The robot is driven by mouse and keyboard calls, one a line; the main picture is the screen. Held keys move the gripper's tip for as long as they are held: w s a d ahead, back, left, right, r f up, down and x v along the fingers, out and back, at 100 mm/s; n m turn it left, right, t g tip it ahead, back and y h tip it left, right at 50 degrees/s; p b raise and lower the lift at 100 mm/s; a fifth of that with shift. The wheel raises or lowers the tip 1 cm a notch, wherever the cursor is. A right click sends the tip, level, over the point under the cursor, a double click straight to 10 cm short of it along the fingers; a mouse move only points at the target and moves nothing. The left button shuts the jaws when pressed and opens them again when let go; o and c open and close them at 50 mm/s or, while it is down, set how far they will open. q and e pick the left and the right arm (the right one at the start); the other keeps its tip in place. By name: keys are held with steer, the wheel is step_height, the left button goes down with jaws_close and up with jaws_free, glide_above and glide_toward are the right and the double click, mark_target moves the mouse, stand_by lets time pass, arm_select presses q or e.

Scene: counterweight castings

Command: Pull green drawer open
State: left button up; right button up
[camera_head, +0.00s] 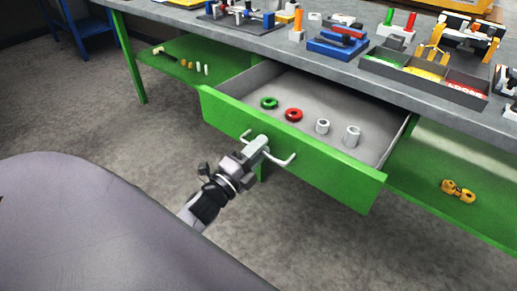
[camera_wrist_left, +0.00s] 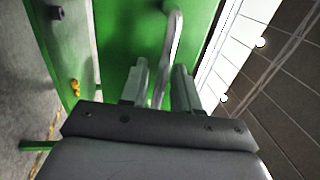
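The green drawer (camera_head: 300,155) stands pulled out from under the workbench, with its grey inside showing. A pale bar handle (camera_head: 286,160) is fixed on its green front. The green drawer front (camera_wrist_left: 130,45) fills the space behind the fingers. My right gripper is in neither view.
In the drawer lie a green ring (camera_head: 269,103), a red ring (camera_head: 293,115) and two pale cylinders. The grey bench top (camera_head: 330,65) carries fixtures and a dark tray (camera_head: 425,80) of parts. Yellow parts (camera_head: 458,191) lie on a green lower shelf.

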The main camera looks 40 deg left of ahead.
arm_select(q)
steer(key=v, duration=0.7)
steer(key=shift+s+r, duration=0.1)
steer(key=shift+s, duration=0.05)
stand_by(0.6)
steer(key=s+d+f+n+g+p, duration=0.7)
steer(key=s+d+n+g+p, duration=0.2)
steer(key=n, duration=0.7)
steer(key=shift+s+d+f+g+h, duration=0.25)
steer(key=shift+s+d+g+h, duration=0.15)
steer(key=shift+s+d, duration=0.65)
